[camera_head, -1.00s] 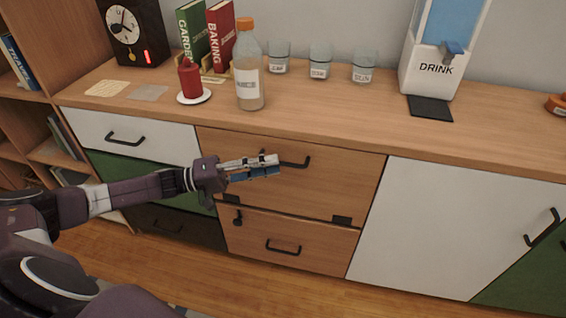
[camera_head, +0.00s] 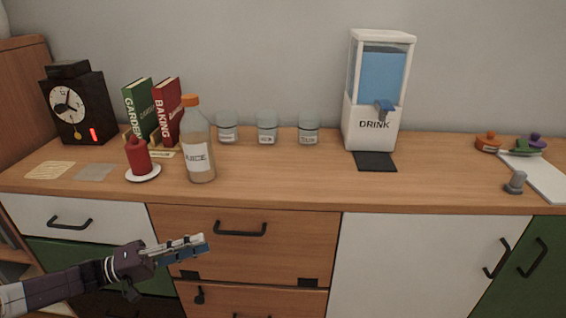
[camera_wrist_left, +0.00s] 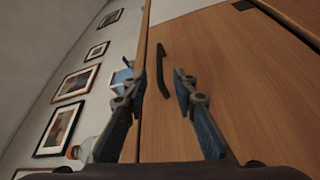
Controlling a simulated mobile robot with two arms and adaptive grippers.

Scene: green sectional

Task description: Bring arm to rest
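My left gripper (camera_head: 182,249) is in front of the cabinet's wooden drawer (camera_head: 245,240), below the counter edge. In the left wrist view my left gripper (camera_wrist_left: 160,88) has its two fingers spread apart with nothing between them. Beyond them is a black drawer handle (camera_wrist_left: 163,70), which also shows in the head view (camera_head: 240,230). The handle appears apart from the fingers. My right gripper is in neither view.
The wooden counter (camera_head: 280,182) holds a juice bottle (camera_head: 199,158), a red candle (camera_head: 138,156), books (camera_head: 167,110), a clock (camera_head: 76,108), several jars (camera_head: 267,130) and a drink dispenser (camera_head: 376,95). A white board (camera_head: 540,175) lies at right. The front middle counter is clear.

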